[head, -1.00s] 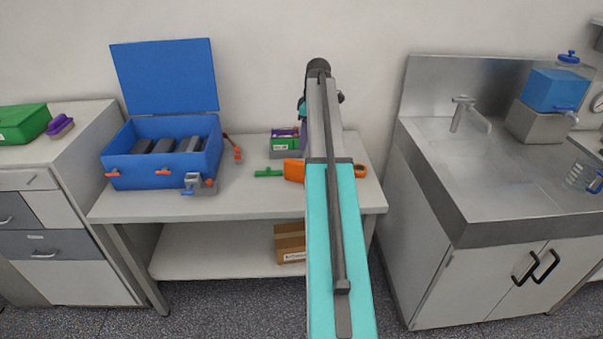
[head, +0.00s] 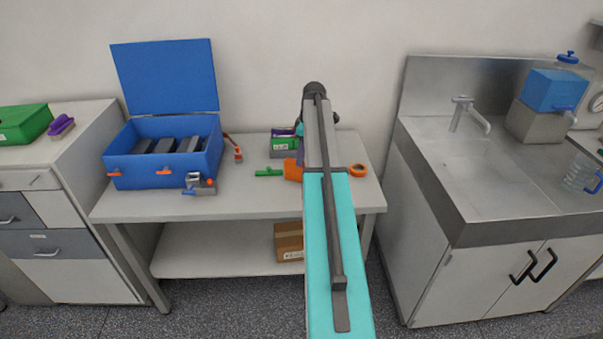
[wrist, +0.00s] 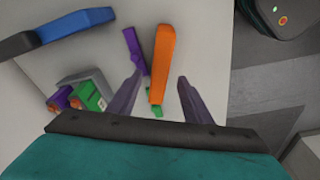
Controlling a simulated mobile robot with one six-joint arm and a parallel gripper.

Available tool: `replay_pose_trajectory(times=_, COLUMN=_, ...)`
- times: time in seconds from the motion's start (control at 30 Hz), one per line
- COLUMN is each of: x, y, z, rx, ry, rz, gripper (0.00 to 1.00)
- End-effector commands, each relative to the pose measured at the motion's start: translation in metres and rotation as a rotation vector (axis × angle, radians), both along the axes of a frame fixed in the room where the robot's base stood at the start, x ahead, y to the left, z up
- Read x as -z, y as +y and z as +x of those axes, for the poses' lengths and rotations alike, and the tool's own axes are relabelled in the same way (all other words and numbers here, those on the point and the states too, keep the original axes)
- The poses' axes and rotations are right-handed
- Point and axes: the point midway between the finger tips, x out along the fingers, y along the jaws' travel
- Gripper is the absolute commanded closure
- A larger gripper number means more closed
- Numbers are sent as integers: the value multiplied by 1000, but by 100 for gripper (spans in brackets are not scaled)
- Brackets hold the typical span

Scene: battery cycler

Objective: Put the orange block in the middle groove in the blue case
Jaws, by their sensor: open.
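The orange block (wrist: 161,60) is long with rounded edges and lies in the wrist view ahead of and between the fingers of my gripper (wrist: 160,78). My gripper is open, one finger on each side of the block's near part; I cannot tell whether they touch it. The blue case (head: 140,180) stands open at the left of the bench in the head view, its lid raised at the back. Dark slabs (head: 187,144) stand in it with gaps between them; the groove floors are hidden.
A purple piece (wrist: 131,48) lies close left of the orange block. A green piece (head: 270,172) and a green-and-grey box (head: 283,147) are near my arm. A small grey-blue device (head: 200,184) stands before the case. An orange ring (head: 358,170) lies right of my arm.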

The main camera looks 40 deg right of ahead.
Motion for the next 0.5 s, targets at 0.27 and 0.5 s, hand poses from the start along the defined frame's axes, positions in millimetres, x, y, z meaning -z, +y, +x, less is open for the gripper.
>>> replay_pose_trajectory(times=0.27, x=9, y=0, z=0, rx=0, ry=2, rz=1, gripper=55)
replay_pose_trajectory(times=0.5, x=32, y=1, z=1, rx=0, ry=2, rz=1, gripper=55)
